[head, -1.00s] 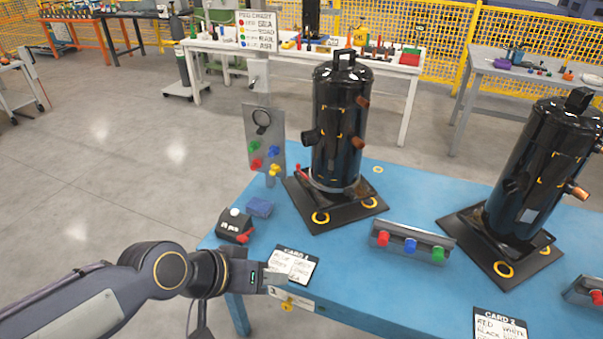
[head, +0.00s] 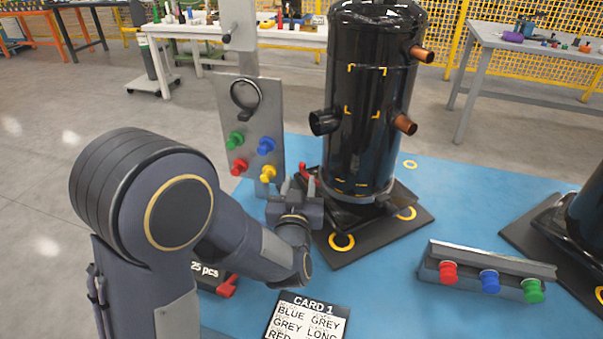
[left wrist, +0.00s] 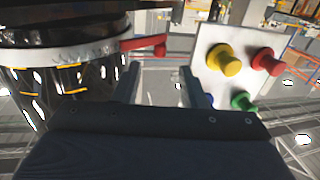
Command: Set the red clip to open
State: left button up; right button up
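The red clip (head: 308,172) is a small red lever at the lower left of the left black compressor (head: 365,120). In the left wrist view the clip (left wrist: 143,44) sticks out sideways from a silver band (left wrist: 60,56) around the compressor, with a short bend at its end. My left gripper (head: 297,187) is beside the compressor base, just in front of the clip. In the left wrist view its two fingers (left wrist: 161,84) are apart with nothing between them, and the clip is just beyond their tips, seemingly not touched. My right gripper is not in view.
A grey panel (head: 236,105) with green, blue, red and yellow knobs stands close left of the gripper. A button rail (head: 485,268) and Card 1 (head: 305,318) are on the blue table (head: 400,300). A second compressor (head: 588,215) is at the right edge.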

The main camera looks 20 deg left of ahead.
aim_at(302, 167)
pick_arm(q)
jog(key=w, duration=0.3)
jog(key=w+a, duration=0.1)
jog(key=w, duration=0.1)
jog(key=shift+w, duration=0.1)
grip_shut()
